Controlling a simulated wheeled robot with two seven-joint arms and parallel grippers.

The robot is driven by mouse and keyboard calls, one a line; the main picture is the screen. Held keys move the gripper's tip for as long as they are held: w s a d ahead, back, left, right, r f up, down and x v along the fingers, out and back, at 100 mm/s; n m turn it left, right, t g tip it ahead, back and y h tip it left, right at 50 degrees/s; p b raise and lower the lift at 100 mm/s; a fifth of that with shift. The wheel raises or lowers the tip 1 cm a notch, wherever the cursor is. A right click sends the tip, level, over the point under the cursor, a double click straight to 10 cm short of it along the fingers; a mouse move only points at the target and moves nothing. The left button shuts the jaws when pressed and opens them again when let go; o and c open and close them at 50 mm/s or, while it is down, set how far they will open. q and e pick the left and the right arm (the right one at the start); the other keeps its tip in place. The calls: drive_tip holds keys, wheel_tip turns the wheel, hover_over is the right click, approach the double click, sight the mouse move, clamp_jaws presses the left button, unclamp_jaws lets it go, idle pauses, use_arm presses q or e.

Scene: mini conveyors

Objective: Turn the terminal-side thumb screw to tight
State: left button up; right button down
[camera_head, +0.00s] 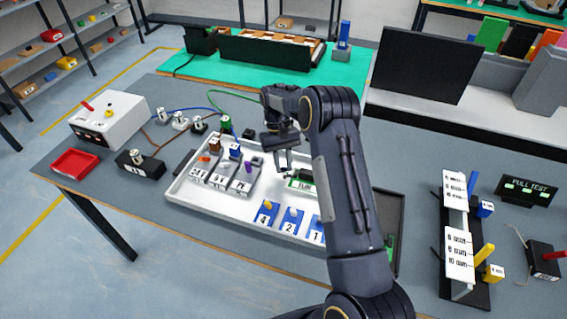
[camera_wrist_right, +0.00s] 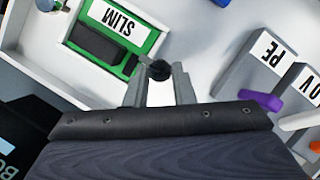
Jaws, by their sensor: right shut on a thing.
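My right gripper (camera_head: 284,160) reaches down over the white tray (camera_head: 185,200), beside the green module marked SLIM (camera_head: 301,183). In the right wrist view its two fingers (camera_wrist_right: 158,82) are shut on a small dark round knob, the thumb screw (camera_wrist_right: 158,70), at the end of the green module (camera_wrist_right: 113,33). Which way the knob is turned cannot be told. A second, grey knob (camera_wrist_right: 47,4) shows at the module's far side. My left gripper is not in view.
Grey blocks marked PE (camera_wrist_right: 258,60) and OV stand beside the fingers, with a purple lever (camera_wrist_right: 262,101). Blue numbered blocks (camera_head: 266,212) sit in the tray's front. A white box (camera_head: 110,118) and red tray (camera_head: 76,162) are at the left.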

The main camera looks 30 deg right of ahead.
idle(0.3)
drive_tip(key=c, duration=1.2)
unclamp_jaws()
drive_tip(key=shift+c, duration=0.2)
drive_tip(key=v, duration=0.7)
drive_tip(key=shift+w+r+b, duration=0.2)
drive_tip(key=shift+r+b, duration=0.15)
